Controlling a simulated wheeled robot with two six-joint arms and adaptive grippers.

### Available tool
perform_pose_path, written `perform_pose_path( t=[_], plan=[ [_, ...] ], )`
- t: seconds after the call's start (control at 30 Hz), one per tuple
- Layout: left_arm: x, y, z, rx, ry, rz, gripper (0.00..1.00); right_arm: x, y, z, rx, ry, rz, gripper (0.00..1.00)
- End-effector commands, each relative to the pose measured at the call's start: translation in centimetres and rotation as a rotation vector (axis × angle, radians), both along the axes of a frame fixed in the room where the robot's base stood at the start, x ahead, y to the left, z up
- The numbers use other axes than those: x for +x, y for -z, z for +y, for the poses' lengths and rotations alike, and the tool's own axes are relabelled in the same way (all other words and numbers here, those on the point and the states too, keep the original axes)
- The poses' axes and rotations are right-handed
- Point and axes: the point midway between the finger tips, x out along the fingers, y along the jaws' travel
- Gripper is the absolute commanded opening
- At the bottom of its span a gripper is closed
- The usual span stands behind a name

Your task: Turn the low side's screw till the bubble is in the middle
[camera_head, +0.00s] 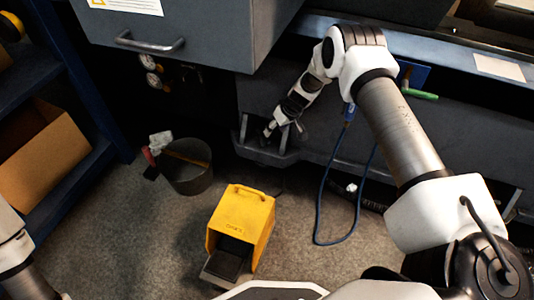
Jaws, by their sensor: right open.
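My right gripper (277,130) reaches down to the low front of the grey machine (320,135). It is open, and its fingers are over a grey bracket-like foot (262,154) at the machine's base. The gripper is small and dark here, and I cannot tell whether it touches anything. I cannot make out a screw; the gripper covers part of the foot. No level or bubble can be made out. Part of my left arm shows at the lower left edge, and its gripper is out of view.
A yellow foot pedal (244,215) stands on the floor below the foot. A dark round bin (187,175) is left of it. A blue cable (324,205) hangs in a loop on the right. A blue shelf (75,178) with a cardboard box (42,150) is at left.

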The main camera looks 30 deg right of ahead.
Motion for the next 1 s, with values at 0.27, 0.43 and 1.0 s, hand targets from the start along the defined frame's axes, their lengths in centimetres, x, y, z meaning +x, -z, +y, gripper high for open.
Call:
perform_pose_path(
  t=[0.27, 0.43, 1.0],
  plan=[
    [0.1, 2.6, 0.0, 0.000, -0.003, -0.003, 0.93, 1.9, 2.8, 0.3, 0.011, -0.016, -0.025, 0.56],
    [0.2, 4.5, 0.1, 0.001, -0.007, -0.005, 0.93, 3.1, 6.0, 1.0, 0.011, -0.013, -0.025, 0.56],
    [0.3, 5.1, 0.1, 0.001, -0.009, -0.007, 0.93, 3.8, 7.1, 1.5, 0.011, -0.013, -0.025, 0.00]
  ],
)
